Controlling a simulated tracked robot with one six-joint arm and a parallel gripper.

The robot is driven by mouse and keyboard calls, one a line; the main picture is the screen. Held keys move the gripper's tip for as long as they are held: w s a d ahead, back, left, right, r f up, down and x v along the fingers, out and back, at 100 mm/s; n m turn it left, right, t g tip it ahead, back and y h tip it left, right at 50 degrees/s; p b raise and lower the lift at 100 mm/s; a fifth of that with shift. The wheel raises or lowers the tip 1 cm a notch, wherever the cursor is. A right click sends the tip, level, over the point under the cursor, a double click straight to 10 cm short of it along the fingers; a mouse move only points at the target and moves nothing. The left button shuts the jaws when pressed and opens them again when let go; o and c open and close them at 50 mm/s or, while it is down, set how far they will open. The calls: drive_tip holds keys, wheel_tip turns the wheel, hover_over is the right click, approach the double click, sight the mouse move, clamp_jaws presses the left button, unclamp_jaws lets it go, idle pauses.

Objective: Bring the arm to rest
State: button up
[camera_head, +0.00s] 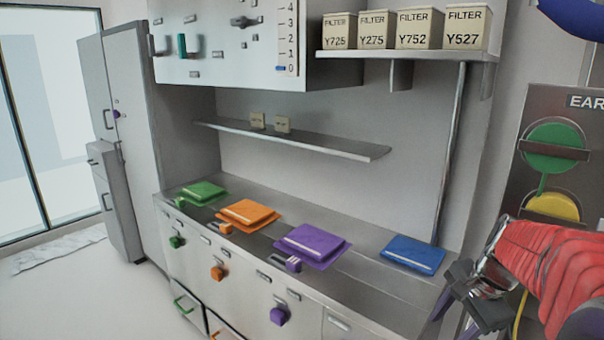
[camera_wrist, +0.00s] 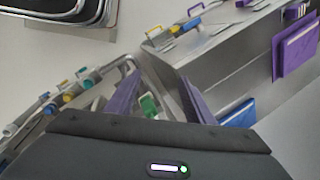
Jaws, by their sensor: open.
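My gripper (camera_head: 455,312) is at the lower right of the head view, at the end of my red-sleeved arm. It is in front of the right end of the counter and apart from the blue pad (camera_head: 413,254). In the wrist view my gripper (camera_wrist: 160,92) shows two purple fingers spread apart with nothing held between them. Beyond the fingers are a green fitting (camera_wrist: 149,106) and metal piping. The arm's upper part is cut off by the head view's right edge.
The counter (camera_head: 372,275) also bears green (camera_head: 203,191), orange (camera_head: 249,213) and purple (camera_head: 312,243) pads. A shelf (camera_head: 410,55) holds several filter boxes above. A panel with a green round knob (camera_head: 553,146) stands close at right.

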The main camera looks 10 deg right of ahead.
drive_tip(key=s+a+r+n+t, duration=0.1)
drive_tip(key=s+a+n, duration=0.2)
drive_tip(key=a+n, duration=0.2)
drive_tip(key=s+a+r+n, duration=0.1)
drive_tip(key=s+a+n, duration=0.3)
drive_tip(key=a, duration=0.6)
drive_tip(key=s+a+r+n+t+h, duration=0.1)
drive_tip(key=s+a+r+n, duration=0.1)
drive_tip(key=a+n, duration=0.5)
drive_tip(key=shift+s+a+n+t, duration=0.3)
drive_tip(key=shift+s+n, duration=0.2)
drive_tip(key=shift+s, duration=0.35)
